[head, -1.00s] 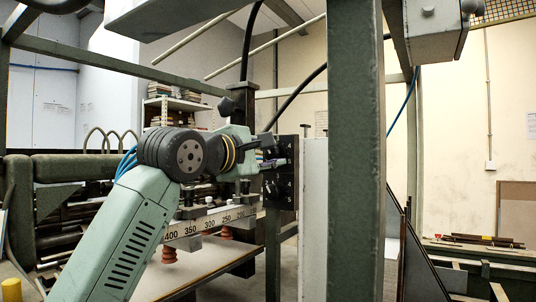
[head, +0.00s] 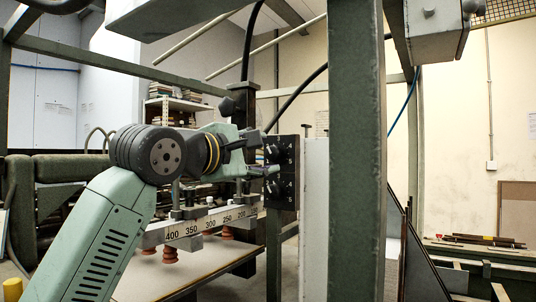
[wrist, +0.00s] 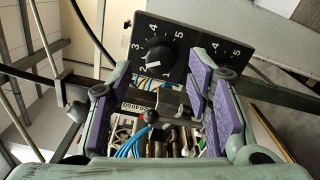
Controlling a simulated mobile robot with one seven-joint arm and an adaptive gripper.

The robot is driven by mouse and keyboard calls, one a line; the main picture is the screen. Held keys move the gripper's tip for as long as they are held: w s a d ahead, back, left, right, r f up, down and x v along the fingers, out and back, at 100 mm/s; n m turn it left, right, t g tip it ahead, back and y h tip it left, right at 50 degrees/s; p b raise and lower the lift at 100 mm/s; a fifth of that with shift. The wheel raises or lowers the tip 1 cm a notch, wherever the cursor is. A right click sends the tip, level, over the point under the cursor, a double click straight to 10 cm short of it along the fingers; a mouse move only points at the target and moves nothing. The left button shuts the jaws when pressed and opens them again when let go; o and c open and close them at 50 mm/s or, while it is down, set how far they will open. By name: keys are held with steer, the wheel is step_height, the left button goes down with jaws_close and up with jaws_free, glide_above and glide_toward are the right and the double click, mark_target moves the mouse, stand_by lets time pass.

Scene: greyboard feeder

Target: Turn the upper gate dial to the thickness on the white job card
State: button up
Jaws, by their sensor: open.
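The black dial panel (head: 284,178) stands upright at mid-picture in the head view. Its upper gate dial (wrist: 156,54) is a round black knob with a white pointer mark, ringed by white numerals; the mark lies toward the bottom of the wrist view, and I cannot tell its exact reading. The lower dial (head: 272,187) is partly visible in the head view; only some of its numerals show in the wrist view. My gripper (head: 268,157) is open, its purple-padded fingers apart and empty, just left of the panel at the upper dial's height. No job card is readable.
A green post (head: 356,150) stands right of the panel, with a white board (head: 314,220) between. A numbered scale bar (head: 192,231) with orange suction cups (head: 170,252) runs below my gripper, above a pale board (head: 190,278). Black cables (head: 300,92) hang behind.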

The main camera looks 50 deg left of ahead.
steer(key=v, duration=0.8)
steer(key=shift+s, duration=0.2)
